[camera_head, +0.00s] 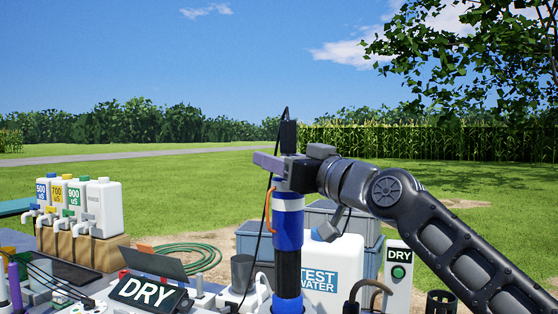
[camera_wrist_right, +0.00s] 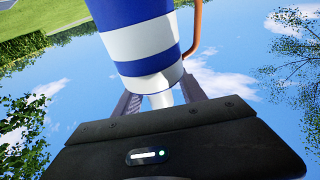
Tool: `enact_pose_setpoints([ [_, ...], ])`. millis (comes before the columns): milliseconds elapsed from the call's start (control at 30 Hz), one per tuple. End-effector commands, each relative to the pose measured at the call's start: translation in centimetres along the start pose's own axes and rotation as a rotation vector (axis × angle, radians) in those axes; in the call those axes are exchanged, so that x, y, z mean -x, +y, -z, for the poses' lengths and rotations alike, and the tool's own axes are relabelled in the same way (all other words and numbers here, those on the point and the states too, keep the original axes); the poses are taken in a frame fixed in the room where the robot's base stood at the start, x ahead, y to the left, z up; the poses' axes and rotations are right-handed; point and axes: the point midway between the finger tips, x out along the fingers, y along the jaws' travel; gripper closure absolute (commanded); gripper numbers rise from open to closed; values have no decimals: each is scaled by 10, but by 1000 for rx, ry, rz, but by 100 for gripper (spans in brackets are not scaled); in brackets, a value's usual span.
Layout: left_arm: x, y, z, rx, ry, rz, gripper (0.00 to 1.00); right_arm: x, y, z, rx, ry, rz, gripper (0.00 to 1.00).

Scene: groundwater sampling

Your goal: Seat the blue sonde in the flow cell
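The blue sonde (camera_head: 288,222) hangs upright in the head view, with a white band, a black lower section and an orange handle on its side. Its blue lower end reaches the bottom edge of the picture, so its tip is hidden. My right gripper (camera_head: 288,166) is shut on the sonde's narrow top. In the right wrist view the fingers (camera_wrist_right: 160,101) flank the white neck below the blue and white body (camera_wrist_right: 146,45). I cannot clearly make out the flow cell; a grey cup (camera_head: 242,272) stands just left of the sonde. My left gripper is out of view.
A white test water tank (camera_head: 337,259) and grey crates stand behind the sonde. A DRY sign (camera_head: 147,293) is at front left; another DRY post (camera_head: 398,268) is at right. Several white jugs (camera_head: 104,205) stand on a wooden stand at left. A black cable hangs beside the sonde.

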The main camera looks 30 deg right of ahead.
Motion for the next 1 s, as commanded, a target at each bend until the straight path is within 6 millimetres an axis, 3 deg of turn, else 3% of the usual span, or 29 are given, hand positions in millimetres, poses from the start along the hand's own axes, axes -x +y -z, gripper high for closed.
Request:
enact_pose_setpoints([
  [367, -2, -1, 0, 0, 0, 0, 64, 4, 0, -5, 0, -9, 0, 50],
  [800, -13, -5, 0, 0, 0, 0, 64, 69, 0, -2, 0, -2, -1, 50],
  [1000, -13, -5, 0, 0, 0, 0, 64, 78, 0, -1, 1, -2, 0, 50],
])
